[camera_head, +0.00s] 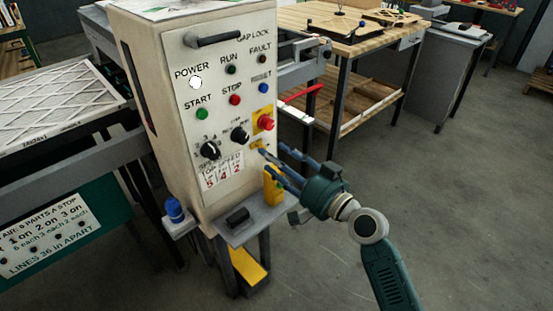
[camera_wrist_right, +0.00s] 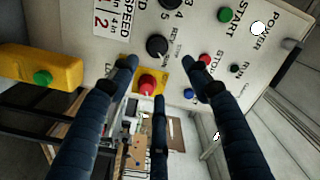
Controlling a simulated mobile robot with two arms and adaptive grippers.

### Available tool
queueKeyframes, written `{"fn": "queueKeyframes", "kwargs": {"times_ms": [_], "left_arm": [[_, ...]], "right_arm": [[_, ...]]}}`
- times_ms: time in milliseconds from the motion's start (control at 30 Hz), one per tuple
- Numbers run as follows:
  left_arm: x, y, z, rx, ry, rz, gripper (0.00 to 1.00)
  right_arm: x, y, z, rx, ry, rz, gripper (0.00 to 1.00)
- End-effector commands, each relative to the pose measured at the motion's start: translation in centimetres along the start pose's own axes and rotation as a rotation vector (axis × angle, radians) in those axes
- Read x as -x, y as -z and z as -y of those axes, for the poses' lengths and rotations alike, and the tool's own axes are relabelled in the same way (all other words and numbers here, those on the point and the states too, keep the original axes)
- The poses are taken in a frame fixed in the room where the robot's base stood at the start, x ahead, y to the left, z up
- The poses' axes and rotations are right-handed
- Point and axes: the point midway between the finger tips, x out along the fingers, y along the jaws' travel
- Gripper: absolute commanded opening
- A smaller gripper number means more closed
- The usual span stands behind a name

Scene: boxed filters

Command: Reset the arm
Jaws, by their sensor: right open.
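My right gripper (camera_head: 275,162) is open and empty, close to the front right of the control box (camera_head: 178,47). Its arm comes in from the lower right. In the right wrist view the fingers of my right gripper (camera_wrist_right: 160,75) spread around the view of a red mushroom button (camera_wrist_right: 147,85) on a yellow plate. That red button (camera_head: 265,123) also shows in the head view, just above the fingertips. I cannot tell whether a finger touches the panel. My left gripper is not in view.
The panel carries black knobs (camera_head: 210,150), a green start button (camera_head: 201,114) and a red stop button (camera_head: 235,100). A yellow box with a green button (camera_wrist_right: 42,77) sits beside the panel. A wooden workbench (camera_head: 300,22) stands behind. The floor at right is clear.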

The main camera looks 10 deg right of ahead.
Motion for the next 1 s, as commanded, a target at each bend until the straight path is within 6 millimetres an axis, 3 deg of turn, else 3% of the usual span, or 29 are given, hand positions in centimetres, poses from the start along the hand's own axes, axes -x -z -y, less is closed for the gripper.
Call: {"fn": "queueKeyframes", "kwargs": {"times_ms": [333, 467, 633, 767, 900, 1000], "left_arm": [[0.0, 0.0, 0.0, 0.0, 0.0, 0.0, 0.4], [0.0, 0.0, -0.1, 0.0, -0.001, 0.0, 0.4], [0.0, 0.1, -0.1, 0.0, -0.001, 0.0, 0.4], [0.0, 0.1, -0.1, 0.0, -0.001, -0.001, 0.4], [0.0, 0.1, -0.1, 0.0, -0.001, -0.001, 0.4], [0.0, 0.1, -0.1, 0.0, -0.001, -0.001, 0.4]], "right_arm": [[-0.1, -0.3, -0.5, -0.001, -0.009, 0.004, 0.48], [0.0, -2.5, -4.0, -0.004, -0.081, 0.029, 0.48], [1.8, -9.5, -13.4, 0.008, -0.273, 0.116, 0.48], [4.9, -16.0, -20.4, 0.033, -0.424, 0.207, 0.48], [9.8, -23.4, -26.8, 0.07, -0.569, 0.323, 0.48], [14.1, -28.7, -30.4, 0.102, -0.658, 0.416, 0.48]]}}
